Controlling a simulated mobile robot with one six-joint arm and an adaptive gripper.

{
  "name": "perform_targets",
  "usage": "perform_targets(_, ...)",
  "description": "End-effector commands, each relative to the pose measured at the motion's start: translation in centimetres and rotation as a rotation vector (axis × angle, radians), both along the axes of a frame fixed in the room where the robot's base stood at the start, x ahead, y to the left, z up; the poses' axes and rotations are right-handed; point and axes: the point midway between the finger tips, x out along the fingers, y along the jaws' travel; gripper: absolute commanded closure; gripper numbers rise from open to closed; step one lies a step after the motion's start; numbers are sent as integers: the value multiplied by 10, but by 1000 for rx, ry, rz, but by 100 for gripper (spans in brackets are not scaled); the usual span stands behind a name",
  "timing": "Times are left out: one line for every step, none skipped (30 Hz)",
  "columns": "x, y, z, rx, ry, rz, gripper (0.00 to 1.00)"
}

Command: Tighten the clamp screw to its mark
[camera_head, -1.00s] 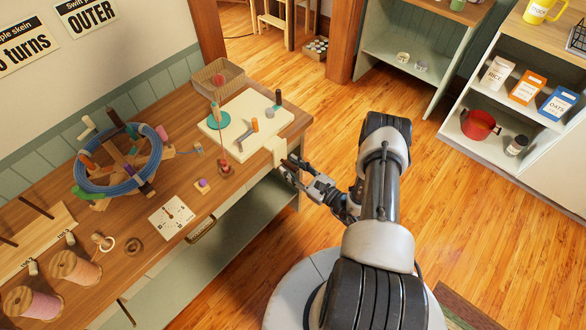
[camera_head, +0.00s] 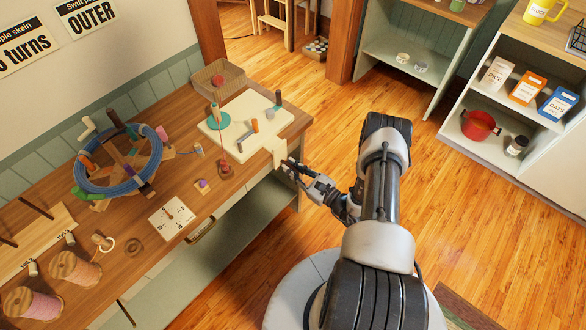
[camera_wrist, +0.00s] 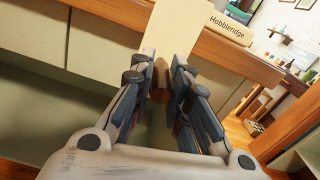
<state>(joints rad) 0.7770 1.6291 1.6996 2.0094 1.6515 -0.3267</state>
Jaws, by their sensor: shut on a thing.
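The cream clamp block (camera_head: 280,150) hangs at the front edge of the workbench, under the corner of the pale board. In the wrist view the same pale clamp piece (camera_wrist: 165,35) stands ahead of my fingers. A brown rounded wooden piece, seemingly the clamp screw's handle (camera_wrist: 160,80), lies between my fingertips. My gripper (camera_head: 287,170) reaches the clamp from the right, below the bench top, and is shut on that handle. It also shows in the wrist view (camera_wrist: 160,88), with a finger on each side. I cannot make out the screw's mark, and the screw's thread is hidden.
The pale board (camera_head: 250,122) carries a winder with a teal disc (camera_head: 219,120). A wooden swift with a blue skein (camera_head: 90,183) and thread spools (camera_head: 75,270) stand on the bench to the left. Open floor (camera_head: 330,90) lies behind my arm.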

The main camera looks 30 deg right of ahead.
Motion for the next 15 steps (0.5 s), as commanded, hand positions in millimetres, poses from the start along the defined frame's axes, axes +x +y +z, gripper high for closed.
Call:
perform_targets(0, 0, -1, 7, 4, 0, 100)
perform_targets(0, 0, -1, 13, 6, 0, 100)
perform_targets(0, 0, -1, 19, 8, 0, 100)
perform_targets(0, 0, -1, 22, 9, 0, 100)
perform_targets(0, 0, -1, 25, 10, 0, 100)
perform_targets(0, 0, -1, 28, 11, 0, 100)
perform_targets(0, 0, -1, 32, 13, 0, 100)
perform_targets(0, 0, -1, 36, 14, 0, 100)
perform_targets(0, 0, -1, 44, 17, 0, 100)
perform_targets(0, 0, -1, 51, 21, 0, 100)
perform_targets(0, 0, -1, 58, 23, 0, 100)
perform_targets(0, 0, -1, 70, 27, 0, 100)
perform_targets(0, 0, -1, 81, 32, 0, 100)
perform_targets(0, 0, -1, 93, 36, 0, 100)
perform_targets(0, 0, -2, 112, 43, 0, 100)
